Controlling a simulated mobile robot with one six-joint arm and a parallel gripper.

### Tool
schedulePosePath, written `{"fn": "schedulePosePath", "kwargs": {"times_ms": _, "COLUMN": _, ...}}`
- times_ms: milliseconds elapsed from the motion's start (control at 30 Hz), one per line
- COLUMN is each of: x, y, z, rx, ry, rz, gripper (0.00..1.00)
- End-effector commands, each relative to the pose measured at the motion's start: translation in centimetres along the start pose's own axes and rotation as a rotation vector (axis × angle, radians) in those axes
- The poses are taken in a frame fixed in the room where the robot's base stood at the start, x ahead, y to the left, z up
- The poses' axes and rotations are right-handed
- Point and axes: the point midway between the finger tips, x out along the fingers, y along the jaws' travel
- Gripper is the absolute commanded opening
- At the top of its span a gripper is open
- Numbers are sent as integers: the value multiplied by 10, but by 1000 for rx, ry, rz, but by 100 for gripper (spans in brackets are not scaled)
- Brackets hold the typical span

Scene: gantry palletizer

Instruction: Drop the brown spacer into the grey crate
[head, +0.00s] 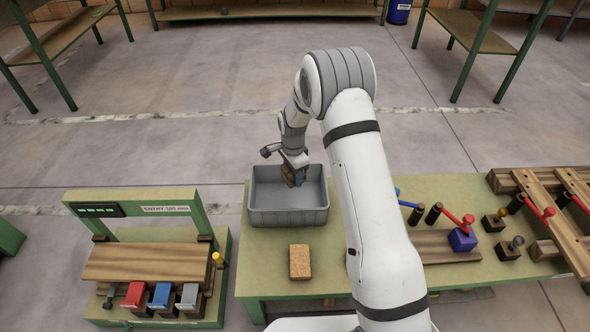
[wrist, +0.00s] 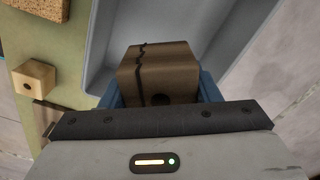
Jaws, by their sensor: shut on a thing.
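The brown spacer is a wooden block with a dark crack line and a round hole, seen in the wrist view (wrist: 158,68). My gripper (head: 294,179) is shut on it, with blue fingers on its two sides. The spacer also shows in the head view (head: 290,175). The grey crate (head: 289,217) stands on the green table at its back left end. The gripper and spacer are over the crate's opening, towards its right side. The crate's wall and floor show behind the spacer in the wrist view (wrist: 207,25). The spacer's exact height above the floor is unclear.
A cork-like block (head: 300,262) lies on the table in front of the crate. Red and blue levers and wooden rails stand at the right. A green frame (head: 130,201) labelled "ENTRY" stands at the left. A small holed wooden block (wrist: 33,78) shows in the wrist view.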

Motion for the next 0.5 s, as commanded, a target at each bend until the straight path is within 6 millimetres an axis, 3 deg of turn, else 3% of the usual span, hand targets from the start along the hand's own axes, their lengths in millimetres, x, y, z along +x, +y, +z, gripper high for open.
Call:
{"fn": "schedulePosePath", "kwargs": {"times_ms": 300, "x": 38, "y": 0, "z": 0, "rx": -2, "ry": 0, "rz": 1, "gripper": 27}}
{"fn": "schedulePosePath", "kwargs": {"times_ms": 500, "x": 53, "y": 0, "z": 0, "rx": -3, "ry": 0, "rz": -1, "gripper": 27}}
